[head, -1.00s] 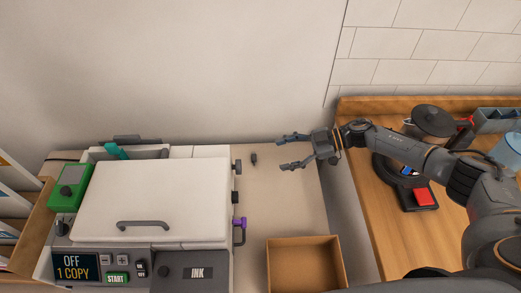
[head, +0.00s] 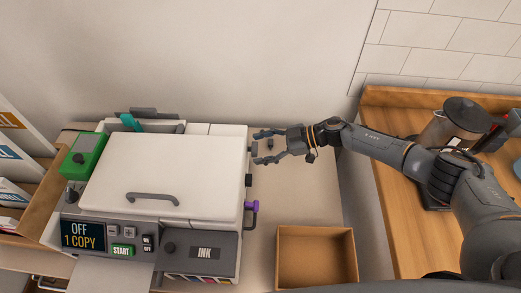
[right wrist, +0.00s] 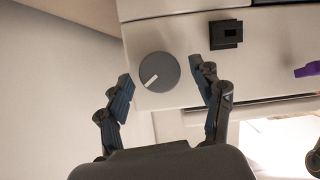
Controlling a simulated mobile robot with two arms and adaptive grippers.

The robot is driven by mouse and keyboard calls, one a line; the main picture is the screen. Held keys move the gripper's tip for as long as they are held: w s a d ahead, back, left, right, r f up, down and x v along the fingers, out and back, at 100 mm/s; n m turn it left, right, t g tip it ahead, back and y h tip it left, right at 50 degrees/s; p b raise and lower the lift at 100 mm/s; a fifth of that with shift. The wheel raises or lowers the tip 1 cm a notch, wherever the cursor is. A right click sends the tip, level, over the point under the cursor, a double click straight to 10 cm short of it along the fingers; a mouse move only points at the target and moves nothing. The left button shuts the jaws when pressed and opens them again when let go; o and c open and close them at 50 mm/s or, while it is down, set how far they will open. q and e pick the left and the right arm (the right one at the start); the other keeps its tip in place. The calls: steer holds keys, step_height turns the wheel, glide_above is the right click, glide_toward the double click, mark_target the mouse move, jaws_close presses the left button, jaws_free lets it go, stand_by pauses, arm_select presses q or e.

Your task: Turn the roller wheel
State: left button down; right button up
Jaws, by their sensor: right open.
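The roller wheel (right wrist: 159,72) is a round grey knob with a white mark on the side of the white copier (head: 160,165). In the head view it is the small dark knob (head: 249,149) at the rear of the copier's right side. My right gripper (head: 257,150) is open and empty, its fingers pointing left at the wheel. In the right wrist view the wheel shows between its two fingertips (right wrist: 161,74), with a gap on each side. I cannot tell whether the tips reach past its face. My left gripper is not in view.
A black latch (right wrist: 226,34) and a purple lever (head: 252,207) sit on the same copier side. An open cardboard box (head: 316,232) stands to the right front. A wooden counter (head: 400,200) with a coffee maker (head: 462,117) is at the right. The copier display reads "OFF 1 COPY".

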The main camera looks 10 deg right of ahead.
steer(key=shift+a+f, duration=0.1)
steer(key=shift+a, duration=0.1)
steer(key=c, duration=1.1)
steer(key=shift+s+f+n+t+p, duration=0.15)
steer(key=shift+n+t+p, duration=0.1)
steer(key=shift+n+t, duration=0.75)
steer(key=shift+s+r+n+t+p, duration=0.15)
steer(key=shift+n+t, duration=0.45)
steer(key=shift+n, duration=0.8)
steer(key=shift+f, duration=0.1)
